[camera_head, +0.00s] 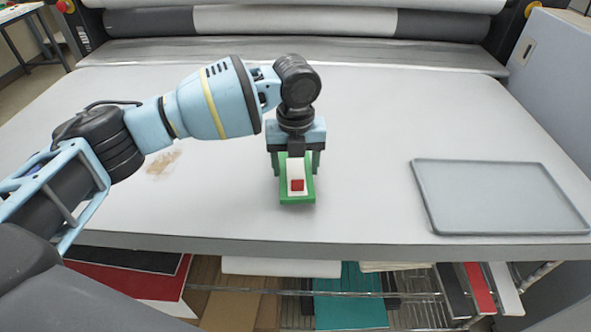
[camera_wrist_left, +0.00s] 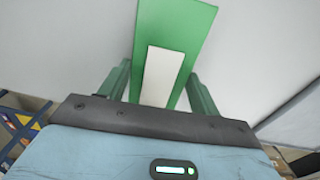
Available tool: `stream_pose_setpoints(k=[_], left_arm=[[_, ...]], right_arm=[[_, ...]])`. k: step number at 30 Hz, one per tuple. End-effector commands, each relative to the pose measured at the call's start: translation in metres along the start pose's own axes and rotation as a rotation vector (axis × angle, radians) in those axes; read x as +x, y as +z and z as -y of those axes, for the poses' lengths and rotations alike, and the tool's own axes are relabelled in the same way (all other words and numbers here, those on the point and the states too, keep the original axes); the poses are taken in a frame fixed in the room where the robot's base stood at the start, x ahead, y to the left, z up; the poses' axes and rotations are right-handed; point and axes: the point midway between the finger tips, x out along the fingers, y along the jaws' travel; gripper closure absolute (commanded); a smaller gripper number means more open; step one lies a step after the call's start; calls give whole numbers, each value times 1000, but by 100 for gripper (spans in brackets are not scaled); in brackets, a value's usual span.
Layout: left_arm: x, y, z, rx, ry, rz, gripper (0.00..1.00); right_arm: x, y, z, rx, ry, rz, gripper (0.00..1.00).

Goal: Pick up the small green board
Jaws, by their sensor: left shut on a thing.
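The small green board (camera_head: 284,194) is near the middle front of the grey table, with a white strip and a red square on its face. My left gripper (camera_head: 296,172) points down at it, with one dark green finger on each side, and is shut on the board. In the left wrist view the green board (camera_wrist_left: 175,32) extends away from between the fingers, with its white strip (camera_wrist_left: 161,76) facing the camera. I cannot tell whether the board touches the table. My right gripper is not in view.
An empty grey tray (camera_head: 500,233) lies at the right of the table (camera_head: 370,150). The laminator rollers (camera_head: 295,21) run along the back. A shelf below the front edge holds coloured sheets, including a teal one (camera_head: 349,293). A brown smudge (camera_head: 163,162) marks the table's left side.

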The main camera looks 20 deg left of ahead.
Motion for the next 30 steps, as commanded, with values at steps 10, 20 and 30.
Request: stream_pose_setpoints(k=[10, 20, 30], left_arm=[[-14, -26, -6, 3, 0, 0, 60], [-20, -93, -19, 6, -2, 1, 60], [-24, -146, -30, 2, 0, 1, 60]], right_arm=[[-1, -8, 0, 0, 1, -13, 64], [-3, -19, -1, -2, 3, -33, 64], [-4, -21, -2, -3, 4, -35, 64]])
